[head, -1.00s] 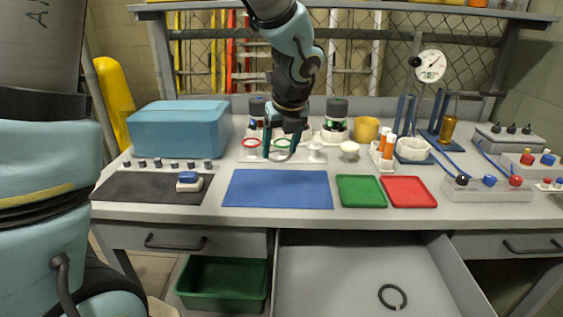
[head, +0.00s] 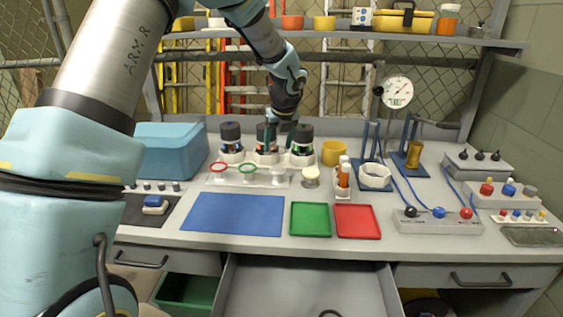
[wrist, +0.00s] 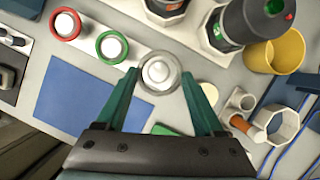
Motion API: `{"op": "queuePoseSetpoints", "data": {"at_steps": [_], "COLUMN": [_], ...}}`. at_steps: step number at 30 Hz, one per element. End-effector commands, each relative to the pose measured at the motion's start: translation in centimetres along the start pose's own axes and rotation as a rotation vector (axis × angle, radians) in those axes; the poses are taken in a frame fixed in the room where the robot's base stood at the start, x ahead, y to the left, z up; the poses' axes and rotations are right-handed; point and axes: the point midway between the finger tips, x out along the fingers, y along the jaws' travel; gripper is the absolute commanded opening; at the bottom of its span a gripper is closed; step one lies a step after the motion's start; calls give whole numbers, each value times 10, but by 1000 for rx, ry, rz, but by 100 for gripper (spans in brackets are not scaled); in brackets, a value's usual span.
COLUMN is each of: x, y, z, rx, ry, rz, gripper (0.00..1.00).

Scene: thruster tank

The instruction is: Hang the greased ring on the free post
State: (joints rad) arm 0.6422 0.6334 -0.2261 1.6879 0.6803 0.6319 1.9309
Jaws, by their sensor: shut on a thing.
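My gripper (head: 280,147) is shut on a pale grey, glossy ring (wrist: 147,88). In the wrist view the ring shows between the two green fingertips, encircling the white top of the bare post (wrist: 158,70). I cannot tell how far above the post the ring is. In the head view the bare post (head: 280,178) stands at the right end of a white rack (head: 233,180), below my gripper. A red ring (head: 218,167) and a green ring (head: 247,168) sit on the other two posts; the held ring is hard to make out there.
Three dark-topped thrusters (head: 231,140) stand behind the rack. A cream pot (head: 311,180), a yellow cup (head: 334,152) and a holder with orange tubes (head: 344,175) stand to its right. A blue mat (head: 233,214) lies clear in front. An open drawer (head: 300,290) juts out below.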

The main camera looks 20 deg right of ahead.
Motion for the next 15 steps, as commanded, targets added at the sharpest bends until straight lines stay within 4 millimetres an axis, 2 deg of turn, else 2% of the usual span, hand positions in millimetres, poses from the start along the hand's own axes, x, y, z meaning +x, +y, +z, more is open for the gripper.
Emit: {"op": "queuePoseSetpoints", "data": {"at_steps": [3, 11, 15], "x": [17, 38, 56], "y": [0, 0, 0], "z": [-8, -17, -24], "rx": [2, 2, 2], "ry": [2, 2, 1], "rz": [0, 2, 1], "gripper": [10, 10, 10]}}
